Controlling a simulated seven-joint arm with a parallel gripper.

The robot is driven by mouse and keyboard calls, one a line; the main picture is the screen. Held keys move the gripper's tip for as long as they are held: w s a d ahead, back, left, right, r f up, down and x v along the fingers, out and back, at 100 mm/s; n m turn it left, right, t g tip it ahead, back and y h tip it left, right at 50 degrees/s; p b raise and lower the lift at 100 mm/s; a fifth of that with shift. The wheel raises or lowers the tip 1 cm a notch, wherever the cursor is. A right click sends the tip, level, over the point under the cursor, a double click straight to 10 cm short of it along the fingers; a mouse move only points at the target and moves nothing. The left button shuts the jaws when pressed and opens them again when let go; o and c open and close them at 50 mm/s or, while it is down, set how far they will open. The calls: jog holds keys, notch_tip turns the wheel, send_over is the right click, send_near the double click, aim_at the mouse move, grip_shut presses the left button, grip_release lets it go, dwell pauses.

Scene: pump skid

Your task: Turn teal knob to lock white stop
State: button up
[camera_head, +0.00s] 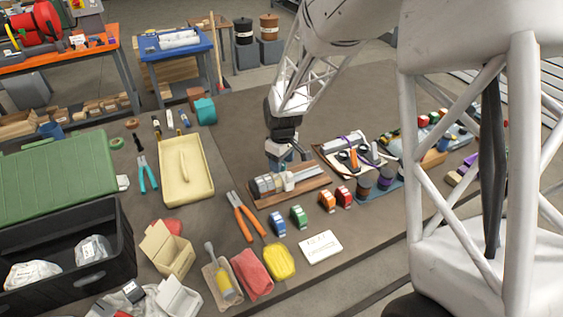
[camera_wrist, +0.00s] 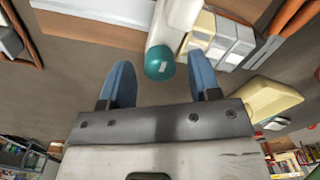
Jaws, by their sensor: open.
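The teal knob (camera_wrist: 159,66) shows in the wrist view as a round cap with a small pale mark, at the end of a white part (camera_wrist: 178,20), which may be the white stop. My gripper (camera_wrist: 160,75) is open, with one blue finger on each side of the knob and a visible gap on both sides. In the head view my gripper (camera_head: 281,164) is low over a grey cylindrical fixture with a white block (camera_head: 288,180), mounted on a wooden board (camera_head: 305,191). The gripper and wrist hide the knob there.
Orange-handled pliers (camera_head: 245,214) lie left of the board. Blue (camera_head: 278,225), green (camera_head: 298,216), orange and red small blocks stand in front. A clipboard tray (camera_head: 350,157) with tools is close on the right. A cream tray (camera_head: 184,170) lies to the left.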

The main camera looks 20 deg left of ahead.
jog(key=shift+f, duration=0.2)
jog(key=c, duration=0.9)
jog(key=shift+c, duration=0.2)
